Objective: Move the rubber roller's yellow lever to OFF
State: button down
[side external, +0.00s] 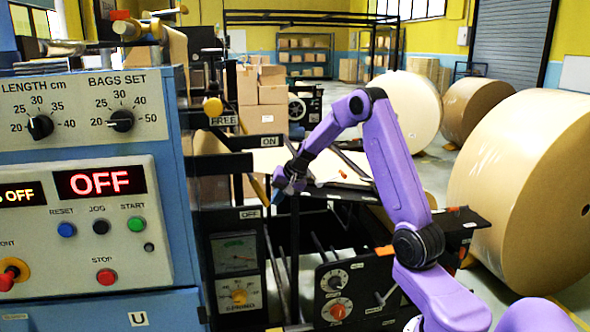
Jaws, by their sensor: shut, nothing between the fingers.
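A slim yellow bar (258,188), which looks like the lever, slants down to the right between the ON label (268,142) above and the OFF label (250,214) below. Its ends are partly hidden by the dark frame and my gripper. My gripper (279,188) is shut and empty, just right of the yellow bar. I cannot tell whether they touch. A yellow knob (213,107) sits higher up, beside the FREE label (224,121). The rubber roller cannot be made out clearly.
A blue machine cabinet fills the left, with a control panel (88,250) whose display (100,182) reads OFF. Black bars surround my gripper closely. A panel with dials (350,292) stands below it. Large paper rolls (530,185) stand at right; boxes (262,100) are behind.

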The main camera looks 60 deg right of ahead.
jog(key=shift+s, duration=0.1)
dwell(0.3)
jog(key=s+d+r, duration=0.4)
jog(key=s+r, duration=0.4)
jog(key=s, duration=0.2)
jog(key=s+a+f+n+g+y, duration=0.1)
jog(key=s+a+n+g, duration=0.3)
jog(key=a, duration=0.9)
jog(key=s+a+n+y, duration=0.2)
jog(key=a+n, duration=0.4)
jog(key=a, duration=0.7)
jog(key=s+a+f+n+h, duration=0.1)
jog(key=s+a+n, duration=0.1)
jog(key=s+n, duration=0.2)
jog(key=s+a+f+n+g+h, duration=0.1)
jog(key=s+a+n, duration=0.2)
jog(key=s, duration=0.8)
jog(key=s+a+f+n+g, duration=0.1)
jog(key=s+a+n, duration=0.2)
jog(key=s+n, duration=0.3)
jog(key=shift+s+h, duration=0.4)
jog(key=shift+s, duration=0.45)
